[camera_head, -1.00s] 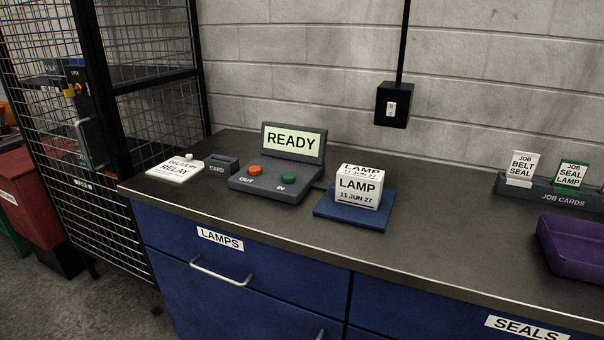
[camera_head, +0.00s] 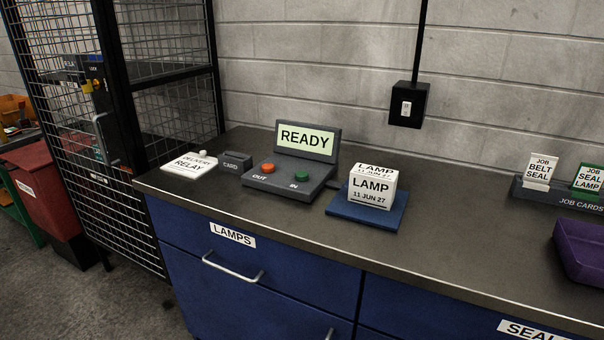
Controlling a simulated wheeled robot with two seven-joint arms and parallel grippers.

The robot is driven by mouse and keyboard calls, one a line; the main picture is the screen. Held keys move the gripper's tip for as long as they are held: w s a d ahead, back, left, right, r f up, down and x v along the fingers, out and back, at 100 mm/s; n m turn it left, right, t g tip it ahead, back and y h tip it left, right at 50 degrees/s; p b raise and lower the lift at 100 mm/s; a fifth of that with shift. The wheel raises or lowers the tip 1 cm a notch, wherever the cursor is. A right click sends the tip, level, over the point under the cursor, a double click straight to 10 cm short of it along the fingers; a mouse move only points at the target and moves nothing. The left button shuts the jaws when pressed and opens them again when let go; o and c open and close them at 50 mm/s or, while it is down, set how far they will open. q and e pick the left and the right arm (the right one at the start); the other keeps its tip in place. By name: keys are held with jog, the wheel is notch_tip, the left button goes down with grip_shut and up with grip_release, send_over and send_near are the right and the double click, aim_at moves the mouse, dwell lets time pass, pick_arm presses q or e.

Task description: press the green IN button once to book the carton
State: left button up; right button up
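The green IN button (camera_head: 302,174) sits on the right of the dark grey booking terminal (camera_head: 287,183). An orange-red OUT button (camera_head: 268,168) sits to its left. The terminal's raised screen (camera_head: 306,139) reads READY. The white carton (camera_head: 372,187), marked LAMP 11 JUN 27, stands upright on a flat blue pad (camera_head: 345,209) just right of the terminal. Neither of my grippers shows in the head view.
A job card rack (camera_head: 545,194) and purple tray (camera_head: 582,250) are at the right. The worktop (camera_head: 430,250) in front is clear.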

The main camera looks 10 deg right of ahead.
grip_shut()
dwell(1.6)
